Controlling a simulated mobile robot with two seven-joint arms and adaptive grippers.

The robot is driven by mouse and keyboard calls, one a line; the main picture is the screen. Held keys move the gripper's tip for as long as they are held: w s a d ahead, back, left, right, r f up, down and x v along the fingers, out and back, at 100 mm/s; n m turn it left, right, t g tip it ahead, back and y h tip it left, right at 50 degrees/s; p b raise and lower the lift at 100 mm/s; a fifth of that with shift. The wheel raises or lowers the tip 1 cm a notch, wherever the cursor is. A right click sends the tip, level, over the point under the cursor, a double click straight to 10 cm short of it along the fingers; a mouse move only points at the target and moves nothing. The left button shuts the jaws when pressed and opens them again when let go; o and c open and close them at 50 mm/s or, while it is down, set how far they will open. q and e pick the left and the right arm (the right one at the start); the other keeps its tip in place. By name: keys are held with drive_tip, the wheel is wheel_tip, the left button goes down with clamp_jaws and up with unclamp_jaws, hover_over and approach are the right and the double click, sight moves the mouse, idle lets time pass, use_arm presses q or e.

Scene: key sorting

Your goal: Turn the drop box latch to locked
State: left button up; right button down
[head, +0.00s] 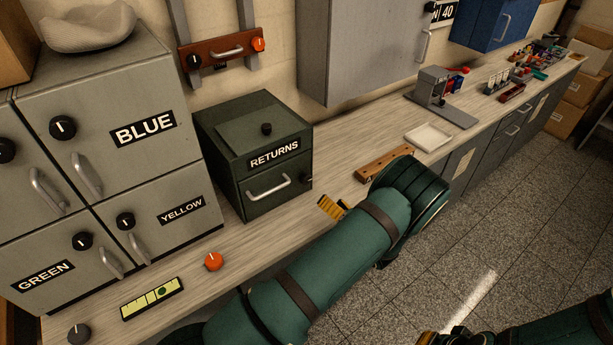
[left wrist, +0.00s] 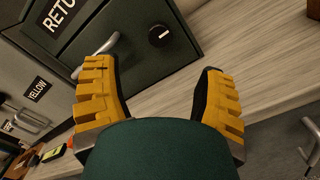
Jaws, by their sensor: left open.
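The dark green drop box (head: 222,140), labelled RETURNS, stands on the counter beside the lockers. In the left wrist view a black round latch knob (left wrist: 158,35) with a white mark sits on a box face beyond the handle. My left gripper (head: 332,207) is just right of the box, mostly hidden by my arm. In the left wrist view its yellow fingers (left wrist: 156,70) are spread and empty, apart from the knob. My right gripper (head: 445,338) is barely visible at the bottom edge.
Grey lockers (head: 95,100) with knobs and handles stand left of the box. A wooden block (head: 384,163) and white tray (head: 428,137) lie to the right. The counter between has bare space.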

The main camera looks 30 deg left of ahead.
sight(308, 180)
use_arm(q)
drive_tip(key=x, duration=1.2)
drive_tip(key=shift+a, duration=0.35)
drive_tip(key=c, duration=1.2)
